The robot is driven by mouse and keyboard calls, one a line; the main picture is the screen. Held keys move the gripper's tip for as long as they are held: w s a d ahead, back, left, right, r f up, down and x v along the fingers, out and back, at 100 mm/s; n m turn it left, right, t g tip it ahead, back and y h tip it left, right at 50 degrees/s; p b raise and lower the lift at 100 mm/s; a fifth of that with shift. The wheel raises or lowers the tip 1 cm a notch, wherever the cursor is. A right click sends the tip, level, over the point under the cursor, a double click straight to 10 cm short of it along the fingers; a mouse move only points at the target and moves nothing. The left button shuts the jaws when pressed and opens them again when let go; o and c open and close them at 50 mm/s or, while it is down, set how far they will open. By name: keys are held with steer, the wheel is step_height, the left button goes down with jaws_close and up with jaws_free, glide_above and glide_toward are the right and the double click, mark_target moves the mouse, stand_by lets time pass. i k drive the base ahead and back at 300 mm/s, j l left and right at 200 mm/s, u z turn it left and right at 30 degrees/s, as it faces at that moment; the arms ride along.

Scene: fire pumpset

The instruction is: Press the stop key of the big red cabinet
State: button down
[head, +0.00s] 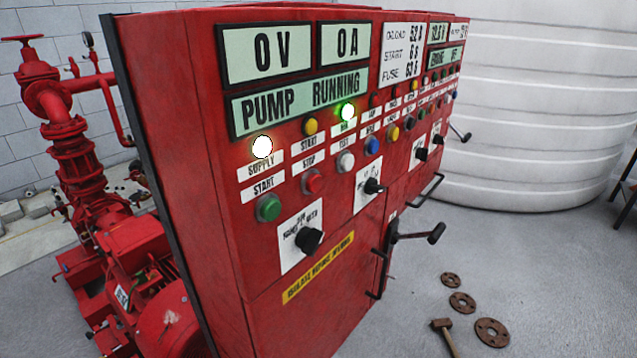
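The big red cabinet (224,170) fills the middle of the head view, its front turned to the right. The red stop key (312,182) is on its front panel, below a label reading STOP (309,161). A green start key (268,208) is to its left and a white key (345,161) to its right. The lit display reads PUMP RUNNING (300,101). The white supply lamp (262,146) and a green lamp (347,111) glow. My gripper is not in view.
Black rotary knobs (309,240) and a black handle (418,235) stick out from the cabinet front. Red pump pipework (75,160) stands at the left. A white tank (540,100) is behind. Rusty flanges (492,332) and a hammer (442,328) lie on the floor at right.

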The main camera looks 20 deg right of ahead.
mark_target(313, 183)
steer(key=z, duration=1.65)
steer(key=k+j, duration=0.85)
steer(key=j, duration=0.15)
